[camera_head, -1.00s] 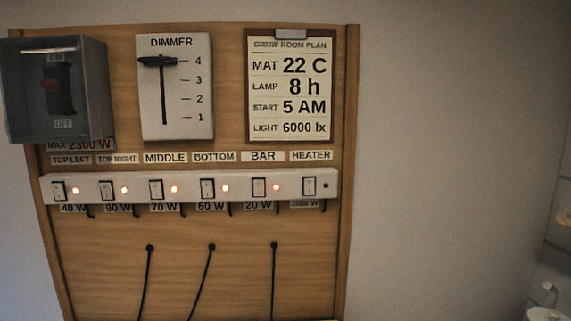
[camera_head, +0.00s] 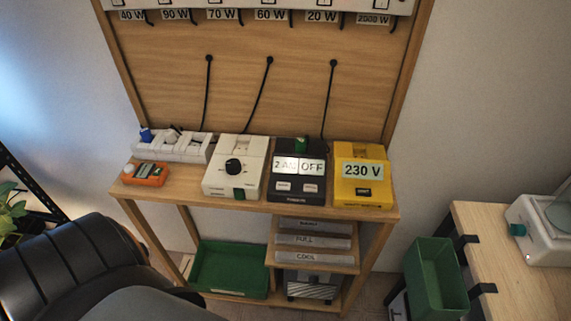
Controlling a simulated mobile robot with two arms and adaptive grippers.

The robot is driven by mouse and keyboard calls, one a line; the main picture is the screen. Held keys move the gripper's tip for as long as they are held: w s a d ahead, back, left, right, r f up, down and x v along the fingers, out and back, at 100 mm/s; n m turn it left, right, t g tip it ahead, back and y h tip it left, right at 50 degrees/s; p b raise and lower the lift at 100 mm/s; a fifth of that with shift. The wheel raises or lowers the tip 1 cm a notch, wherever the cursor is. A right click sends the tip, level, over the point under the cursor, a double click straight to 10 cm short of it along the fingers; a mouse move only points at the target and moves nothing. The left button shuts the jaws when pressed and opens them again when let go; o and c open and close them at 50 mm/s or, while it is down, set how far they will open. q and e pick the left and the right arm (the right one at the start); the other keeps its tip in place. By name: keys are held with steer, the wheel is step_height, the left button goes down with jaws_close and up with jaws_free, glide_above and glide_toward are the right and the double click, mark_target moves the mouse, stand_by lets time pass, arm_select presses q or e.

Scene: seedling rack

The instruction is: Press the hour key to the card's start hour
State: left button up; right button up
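The black timer box (camera_head: 297,198) stands on the wooden shelf, between a white dial box and a yellow box. Its pale display (camera_head: 298,165) reads what looks like 2 AM on the left and OFF on the right. Two light keys sit below the display, a left key (camera_head: 283,186) and a right key (camera_head: 310,188); their labels are too small to read. A green part (camera_head: 301,143) stands at the timer's back. The plan card is out of view now; a second ago it read START 5 AM. Neither gripper is in view.
The white dial box (camera_head: 226,184) and the yellow box (camera_head: 362,192) reading 230 V flank the timer. An orange meter (camera_head: 145,181) and white power strip (camera_head: 171,147) lie left. Green trays (camera_head: 228,270) (camera_head: 437,280) sit below and right. A table (camera_head: 520,287) stands right.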

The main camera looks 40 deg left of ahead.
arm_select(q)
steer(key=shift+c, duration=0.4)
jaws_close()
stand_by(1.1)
